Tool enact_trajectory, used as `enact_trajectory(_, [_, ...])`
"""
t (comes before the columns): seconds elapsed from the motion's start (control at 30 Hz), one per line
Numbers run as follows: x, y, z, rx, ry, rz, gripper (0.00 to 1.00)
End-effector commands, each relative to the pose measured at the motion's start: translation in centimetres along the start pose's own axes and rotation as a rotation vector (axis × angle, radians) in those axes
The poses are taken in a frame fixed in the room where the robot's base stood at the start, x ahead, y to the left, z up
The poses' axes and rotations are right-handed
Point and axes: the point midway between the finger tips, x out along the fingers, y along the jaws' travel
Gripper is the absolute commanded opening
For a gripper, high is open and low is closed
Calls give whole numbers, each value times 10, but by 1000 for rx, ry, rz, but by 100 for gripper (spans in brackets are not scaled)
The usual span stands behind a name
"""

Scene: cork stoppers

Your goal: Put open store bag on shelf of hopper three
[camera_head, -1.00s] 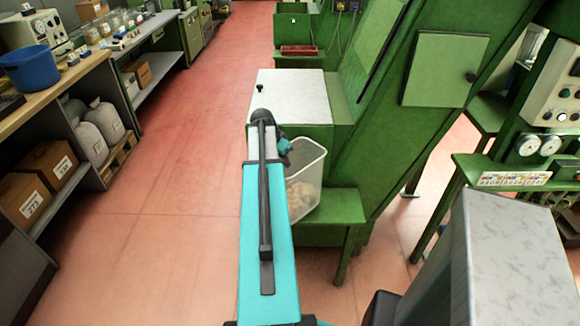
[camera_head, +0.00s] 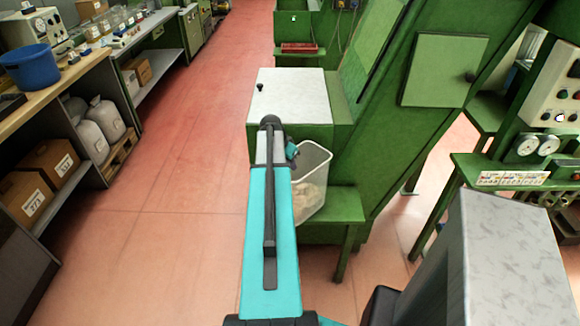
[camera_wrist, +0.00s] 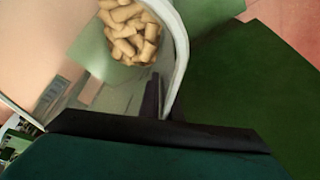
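A translucent open-topped container (camera_head: 314,180) with tan corks inside is beside the green machine, overlapping the left part of its low green shelf (camera_head: 345,203). I cannot tell if it rests on the shelf. Its pale rim (camera_wrist: 181,45) and the corks (camera_wrist: 131,30) show in the wrist view. My gripper (camera_wrist: 163,98) has its dark fingers at this rim and looks shut on it. In the head view my arm hides most of the gripper and the container's left side. Pale, full-looking sacks (camera_head: 105,118) stand under the left bench; I see no label naming a store bag.
A white-topped green cabinet (camera_head: 290,95) stands just behind the container. A sloping green machine body (camera_head: 385,130) rises to its right. A grey block (camera_head: 510,260) is at the front right. Cardboard boxes (camera_head: 40,175) are under the left bench. The red floor aisle on the left is clear.

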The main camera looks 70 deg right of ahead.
Motion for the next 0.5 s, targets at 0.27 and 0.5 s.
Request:
enact_trajectory(0.27, [8,0,3,-1,1,0,0])
enact_trajectory(0.5, [9,0,4,-1,1,-1,0])
